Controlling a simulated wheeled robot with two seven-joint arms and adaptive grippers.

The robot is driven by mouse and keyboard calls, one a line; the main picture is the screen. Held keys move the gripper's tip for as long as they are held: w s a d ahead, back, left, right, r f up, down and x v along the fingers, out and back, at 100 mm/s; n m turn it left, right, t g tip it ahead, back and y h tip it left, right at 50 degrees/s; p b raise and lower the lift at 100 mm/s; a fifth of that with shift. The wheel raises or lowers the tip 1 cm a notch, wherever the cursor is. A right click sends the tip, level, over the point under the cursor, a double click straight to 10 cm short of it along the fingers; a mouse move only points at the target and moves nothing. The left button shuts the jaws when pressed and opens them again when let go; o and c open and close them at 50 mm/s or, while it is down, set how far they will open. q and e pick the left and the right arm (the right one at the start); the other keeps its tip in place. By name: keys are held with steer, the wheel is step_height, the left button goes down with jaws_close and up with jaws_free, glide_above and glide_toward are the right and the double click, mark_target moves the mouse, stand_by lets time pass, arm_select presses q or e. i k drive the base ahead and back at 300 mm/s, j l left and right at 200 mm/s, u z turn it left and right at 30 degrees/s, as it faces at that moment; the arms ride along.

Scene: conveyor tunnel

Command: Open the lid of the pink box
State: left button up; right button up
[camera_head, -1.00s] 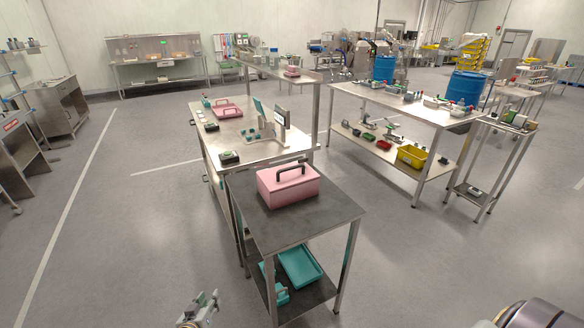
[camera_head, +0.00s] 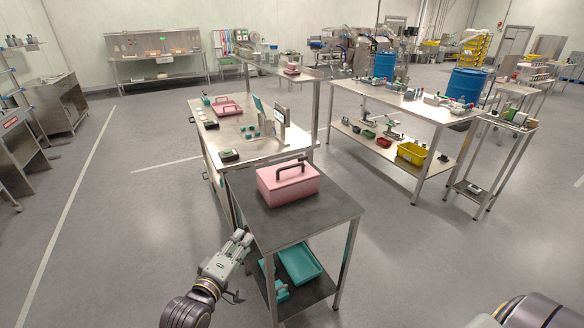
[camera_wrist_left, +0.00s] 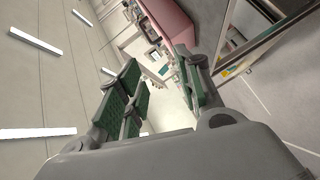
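The pink box (camera_head: 288,185) stands on the dark top of a small metal table (camera_head: 310,222) in the head view. Its lid is shut and has a dark arched handle (camera_head: 291,167) on top. My left gripper (camera_head: 241,240) is at the table's left edge, lower left of the box and apart from it. In the left wrist view its two green-padded fingers (camera_wrist_left: 158,92) are spread with nothing between them. A pink surface (camera_wrist_left: 171,20), likely the box, shows beyond them. My right gripper is not in view; only part of my right arm shows at the lower right.
Teal trays (camera_head: 300,262) lie on the small table's lower shelf. A longer steel table (camera_head: 240,133) with another pink box (camera_head: 226,108) and devices adjoins behind. The floor to the left is clear.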

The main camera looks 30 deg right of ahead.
mark_target(288, 168)
steer(key=i+l, duration=0.35)
steer(key=l, duration=0.15)
steer(key=i+l, duration=0.35)
steer(key=l, duration=0.15)
